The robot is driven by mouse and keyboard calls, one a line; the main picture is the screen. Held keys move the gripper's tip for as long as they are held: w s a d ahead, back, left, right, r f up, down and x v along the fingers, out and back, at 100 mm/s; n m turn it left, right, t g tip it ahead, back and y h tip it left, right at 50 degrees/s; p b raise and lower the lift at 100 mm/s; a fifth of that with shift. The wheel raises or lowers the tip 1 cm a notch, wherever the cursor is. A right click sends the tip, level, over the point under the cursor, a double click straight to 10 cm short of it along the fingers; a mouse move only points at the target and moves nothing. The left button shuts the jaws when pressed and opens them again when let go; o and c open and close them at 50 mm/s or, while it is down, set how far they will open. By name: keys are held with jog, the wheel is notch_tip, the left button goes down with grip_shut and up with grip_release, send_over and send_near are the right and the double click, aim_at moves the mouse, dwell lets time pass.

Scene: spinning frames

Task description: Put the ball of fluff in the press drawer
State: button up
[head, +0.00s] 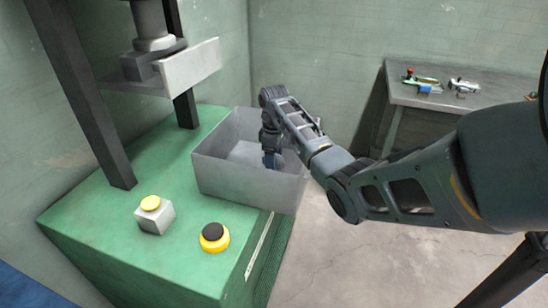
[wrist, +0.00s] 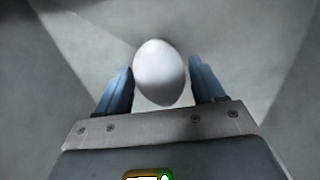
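The press drawer (head: 215,173) is a grey open-topped box at the front of the green press. My gripper (head: 272,160) reaches down inside it, near its right side. In the wrist view a white, egg-shaped ball of fluff (wrist: 159,72) shows between the two blue fingers of my gripper (wrist: 162,72). The fingers are apart, with a narrow gap on the ball's left and a wider one on its right. Grey drawer walls (wrist: 75,50) slope around it. The ball is hidden in the head view behind the drawer wall and my gripper.
The green press body (head: 110,215) carries a yellow button on a grey block (head: 154,215) and a black-and-yellow button (head: 214,238). A pale press plate (head: 190,70) hangs above, between dark posts. A grey table (head: 455,97) with small tools stands at the back right.

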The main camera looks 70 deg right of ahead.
jog(key=o, duration=0.3)
notch_tip(320, 180, up, 12)
jog(key=p, duration=0.2)
jog(key=shift+r, duration=0.2)
dwell(0.4)
